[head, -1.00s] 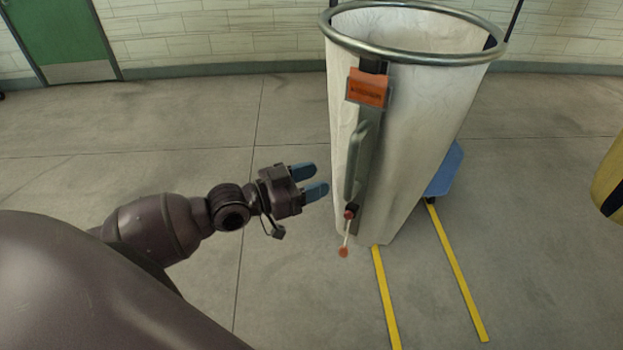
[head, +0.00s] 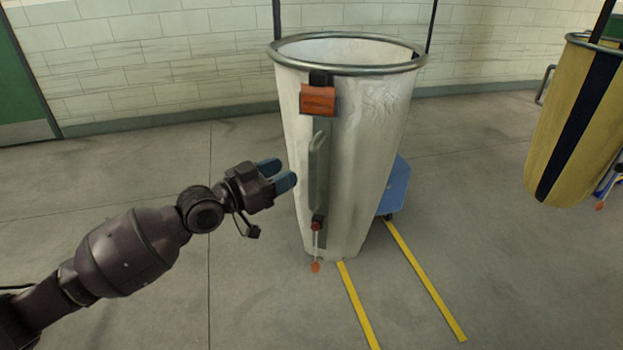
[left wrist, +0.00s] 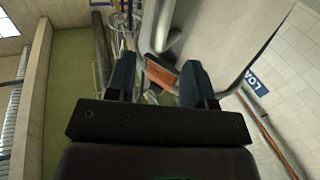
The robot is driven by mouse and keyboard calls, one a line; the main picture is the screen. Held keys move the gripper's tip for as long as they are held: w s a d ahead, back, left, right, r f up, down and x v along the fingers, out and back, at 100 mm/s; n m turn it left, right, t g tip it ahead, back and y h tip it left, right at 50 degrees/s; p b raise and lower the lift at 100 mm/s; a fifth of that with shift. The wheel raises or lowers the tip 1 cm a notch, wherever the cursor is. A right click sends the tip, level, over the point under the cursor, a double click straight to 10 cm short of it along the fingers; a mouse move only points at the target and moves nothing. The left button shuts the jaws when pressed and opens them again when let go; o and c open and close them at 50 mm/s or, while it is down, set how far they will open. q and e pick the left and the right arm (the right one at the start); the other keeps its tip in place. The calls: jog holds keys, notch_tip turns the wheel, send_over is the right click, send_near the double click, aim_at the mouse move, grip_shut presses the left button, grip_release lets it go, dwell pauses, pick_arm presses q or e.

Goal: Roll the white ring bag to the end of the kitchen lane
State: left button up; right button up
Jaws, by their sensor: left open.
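The white ring bag (head: 365,140) hangs from a round metal ring (head: 345,68) in the middle of the head view. On its near side are an orange tag (head: 318,100), a grey upright handle (head: 319,165) and a small red-ended lever (head: 316,245). My left gripper (head: 283,174) is open and empty, to the left of the handle. In the left wrist view its two fingers (left wrist: 160,78) stand apart, with the orange tag (left wrist: 160,75) and part of the pale bag (left wrist: 225,40) beyond them. Whether a finger touches the bag cannot be told. My right gripper is not in view.
Two yellow floor lines (head: 424,280) run from under the bag toward the front right. A blue plate (head: 397,187) shows behind the bag's base. A yellow and black bag (head: 570,130) hangs at the right. A block wall (head: 180,60) stands behind. The floor at left is clear.

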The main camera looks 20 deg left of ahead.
aim_at(309, 167)
pick_arm(q)
jog(key=x, duration=0.3)
jog(key=f+x, duration=0.1)
jog(key=x, duration=0.4)
jog(key=shift+w+d+f, duration=0.15)
jog(key=shift+w+f, duration=0.05)
jog(key=shift+w, duration=0.05)
jog(key=shift+x, duration=0.8)
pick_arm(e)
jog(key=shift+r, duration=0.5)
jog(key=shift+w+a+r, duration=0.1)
pick_arm(q)
jog(key=shift+c, duration=0.7)
grip_shut()
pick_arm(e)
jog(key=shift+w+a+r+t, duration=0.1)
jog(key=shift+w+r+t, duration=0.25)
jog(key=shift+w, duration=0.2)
